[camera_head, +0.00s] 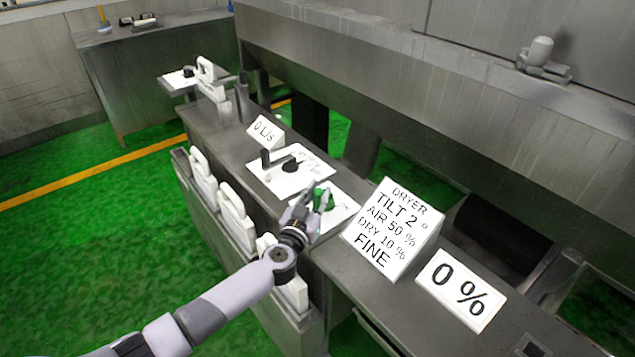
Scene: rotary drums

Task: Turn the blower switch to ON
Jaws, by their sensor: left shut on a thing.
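A green knob (321,196) stands on a white panel (341,207) set in the metal console. It is the switch at my left gripper; no blower label or ON mark can be read on this panel. My left gripper (314,203) reaches over the panel's near left part and is shut on the green knob. Its fingers hide part of the knob and panel, so I cannot tell the knob's exact setting. My right gripper is not in view.
A white panel with a black knob (291,166) and a dark lever lies just behind. A "0 L/s" sign (265,132), a DRYER sign (392,229) and a "0 %" sign (461,290) stand on the console (228,147). White handled containers (236,217) line its left side.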

